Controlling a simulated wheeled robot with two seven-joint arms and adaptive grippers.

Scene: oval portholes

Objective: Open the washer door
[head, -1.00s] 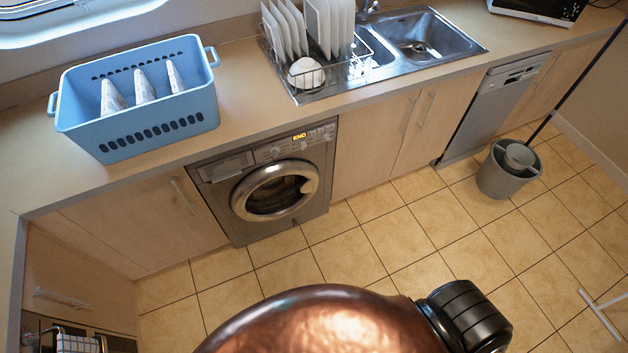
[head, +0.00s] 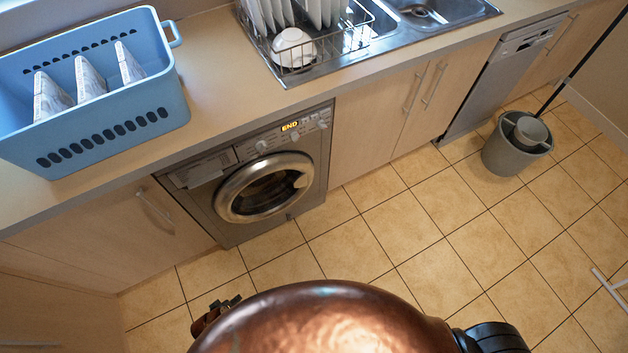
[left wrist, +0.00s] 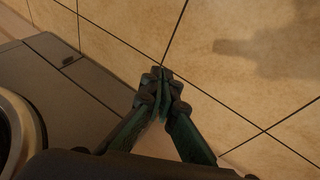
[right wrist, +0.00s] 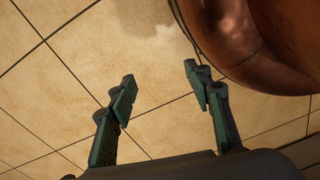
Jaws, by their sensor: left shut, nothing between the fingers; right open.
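The washer (head: 236,222) is a silver front-loader under the counter, with a lit END display. Its round door (head: 264,188) with a metal ring looks closed in the head view. Part of the washer front and the door rim (left wrist: 10,135) shows at the left of the left wrist view. My left gripper (head: 222,305) is low in front of the washer, apart from it. In the left wrist view its fingers (left wrist: 163,75) are together with nothing between them. My right gripper (right wrist: 160,80) is open and empty over the tiled floor; it is out of the head view.
A blue basket (head: 110,130) with several cartons stands on the counter above the washer. A dish rack (head: 300,62) and sink (head: 425,15) are to the right. A grey mop bucket (head: 515,155) stands on the floor at right. The tiles before the washer are clear.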

